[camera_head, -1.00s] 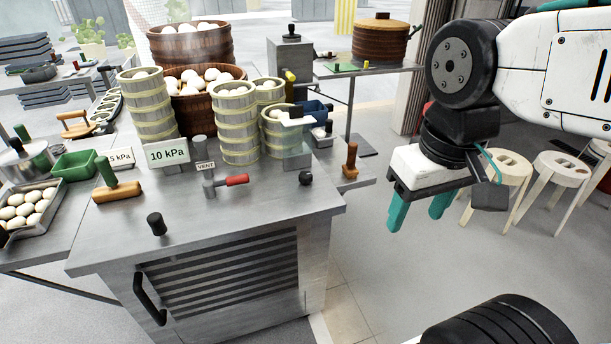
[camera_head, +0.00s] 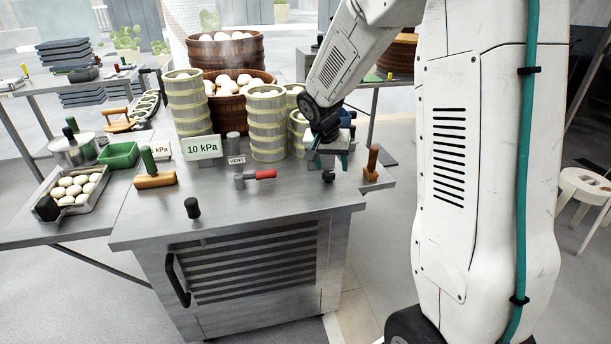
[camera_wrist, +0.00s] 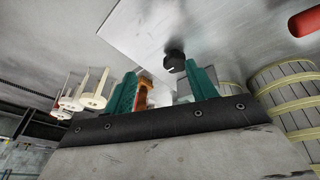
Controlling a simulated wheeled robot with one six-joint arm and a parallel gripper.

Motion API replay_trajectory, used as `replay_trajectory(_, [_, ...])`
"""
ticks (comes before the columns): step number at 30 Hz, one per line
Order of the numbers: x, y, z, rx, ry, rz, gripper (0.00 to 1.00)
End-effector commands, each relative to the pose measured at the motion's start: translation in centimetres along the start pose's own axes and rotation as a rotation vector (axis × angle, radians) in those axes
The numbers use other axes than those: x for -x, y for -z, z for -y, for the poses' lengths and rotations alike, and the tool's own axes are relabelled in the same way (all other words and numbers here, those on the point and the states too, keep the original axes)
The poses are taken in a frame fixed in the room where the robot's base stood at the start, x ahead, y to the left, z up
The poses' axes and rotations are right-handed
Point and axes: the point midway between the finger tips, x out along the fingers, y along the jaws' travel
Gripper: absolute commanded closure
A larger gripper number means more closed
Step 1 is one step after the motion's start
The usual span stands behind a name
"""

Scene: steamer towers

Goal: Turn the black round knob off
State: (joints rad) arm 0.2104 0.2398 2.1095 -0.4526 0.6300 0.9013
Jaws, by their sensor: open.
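A small black round knob (camera_head: 328,176) sits on the steel cabinet top near its right end. In the wrist view the knob (camera_wrist: 174,61) shows a pale mark on its face and lies beyond the teal fingertips, nearer the right-hand finger. My gripper (camera_head: 329,161) is open and empty, just above and behind the knob in the head view. In the wrist view my gripper (camera_wrist: 160,84) has its two fingers spread, with a gap between them and the knob.
A red-handled vent valve (camera_head: 258,175) lies left of the knob. A wooden-handled tool (camera_head: 371,162) stands to its right. Bamboo steamer stacks (camera_head: 267,125) rise close behind. A 10 kPa sign (camera_head: 202,147) stands at left. The cabinet's front middle is clear.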

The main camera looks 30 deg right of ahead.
Motion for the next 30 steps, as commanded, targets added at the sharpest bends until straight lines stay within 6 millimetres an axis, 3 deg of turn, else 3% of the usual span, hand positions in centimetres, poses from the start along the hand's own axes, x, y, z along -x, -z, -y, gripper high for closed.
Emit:
replay_trajectory(3, [0.7, 1.9, 0.9, -0.095, 0.046, -0.063, 0.44])
replay_trajectory(8, [0.2, 2.0, 1.2, -0.157, 0.062, -0.071, 0.44])
replay_trajectory(21, [-6.0, 2.4, 1.6, -0.157, 0.061, -0.069, 0.44])
replay_trajectory(30, [-7.0, 2.5, 1.7, -0.156, 0.062, -0.07, 0.44])
